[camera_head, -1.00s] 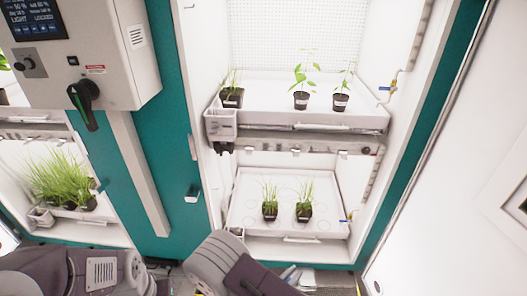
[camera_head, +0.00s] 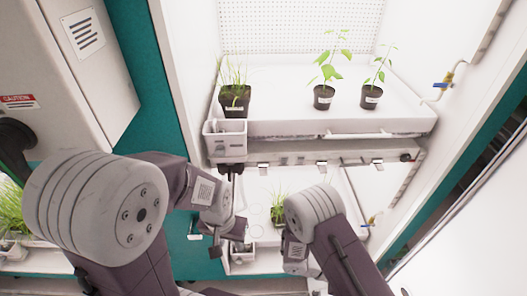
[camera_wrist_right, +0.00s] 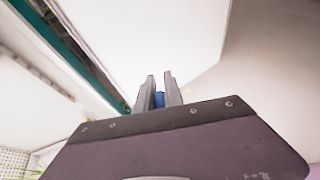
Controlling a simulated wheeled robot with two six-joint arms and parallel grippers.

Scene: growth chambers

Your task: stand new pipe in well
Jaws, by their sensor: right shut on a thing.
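My right gripper (camera_wrist_right: 158,90) is seen in the right wrist view with its two grey fingers shut on a small blue piece (camera_wrist_right: 160,99). Most of that piece is hidden, so I cannot tell whether it is the new pipe. A white box-shaped well (camera_head: 224,141) hangs at the left front corner of the upper tray in the head view; its inside is not clear. My left gripper (camera_head: 228,238) is below that well, small and dark, its jaws unclear. My right arm is to its right, and its gripper is not clear there.
The upper tray (camera_head: 290,129) holds a grassy pot (camera_head: 234,98) beside the well and two leafy pots (camera_head: 323,97) (camera_head: 371,96). A lower shelf plant (camera_head: 277,209) is partly covered by my arm. A valve pipe (camera_head: 444,84) runs along the right wall.

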